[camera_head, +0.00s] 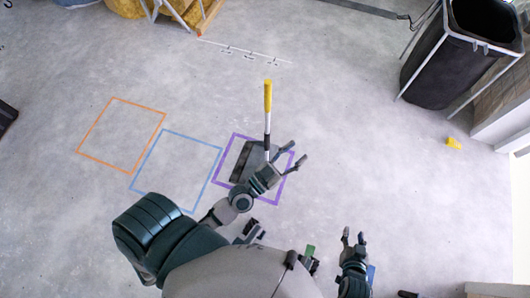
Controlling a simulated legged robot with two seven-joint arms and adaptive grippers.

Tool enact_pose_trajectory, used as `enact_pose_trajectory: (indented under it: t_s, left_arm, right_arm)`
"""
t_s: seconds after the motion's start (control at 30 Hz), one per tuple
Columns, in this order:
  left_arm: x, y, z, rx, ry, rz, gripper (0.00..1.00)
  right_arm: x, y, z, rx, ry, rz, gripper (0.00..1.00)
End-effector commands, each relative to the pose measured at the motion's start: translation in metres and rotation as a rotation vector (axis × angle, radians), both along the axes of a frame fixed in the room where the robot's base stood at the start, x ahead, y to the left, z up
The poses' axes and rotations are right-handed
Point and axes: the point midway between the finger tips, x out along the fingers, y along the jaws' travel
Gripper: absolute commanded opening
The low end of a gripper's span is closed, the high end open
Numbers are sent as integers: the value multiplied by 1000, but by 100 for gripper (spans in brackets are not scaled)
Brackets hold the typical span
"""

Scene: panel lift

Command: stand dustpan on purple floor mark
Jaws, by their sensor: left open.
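The dustpan has a dark pan (241,161) and a long white handle with a yellow grip (268,97). The pan lies within the purple floor mark (223,158), and the handle points toward the top of the view. My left gripper (289,152) is open and empty, just right of the handle's lower end. Its wrist hides part of the pan and the mark. I cannot tell whether it touches the dustpan. My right gripper (353,236) is open and empty, lower right of the mark.
A blue square mark (143,164) and an orange one (95,119) lie bare to the left. A black bin (436,72) in a white frame stands upper right. A small yellow object (453,143) lies on the right floor. The floor between is clear.

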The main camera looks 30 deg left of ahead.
Motion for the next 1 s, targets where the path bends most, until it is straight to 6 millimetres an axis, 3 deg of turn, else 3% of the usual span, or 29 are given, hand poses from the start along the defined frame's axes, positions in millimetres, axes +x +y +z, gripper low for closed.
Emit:
enact_pose_trajectory:
  t_s: [0.07,0.13,0.2,0.33,0.5,1.0]
  left_arm:
    - [-19,-18,-29,77,166,-109,47]
    - [-34,-18,-63,140,355,-134,47]
    - [-49,-4,-93,181,536,-96,47]
    - [-71,29,-128,211,772,28,47]
    - [-84,49,-142,215,874,115,47]
    - [-83,49,-142,217,875,113,47]
  right_arm:
    - [0,0,0,0,0,0,40]
    - [0,0,0,0,0,0,40]
    - [0,0,0,0,0,0,40]
    - [0,0,0,0,0,0,40]
    - [0,0,0,0,0,0,40]
    - [1,0,1,1,-2,1,40]
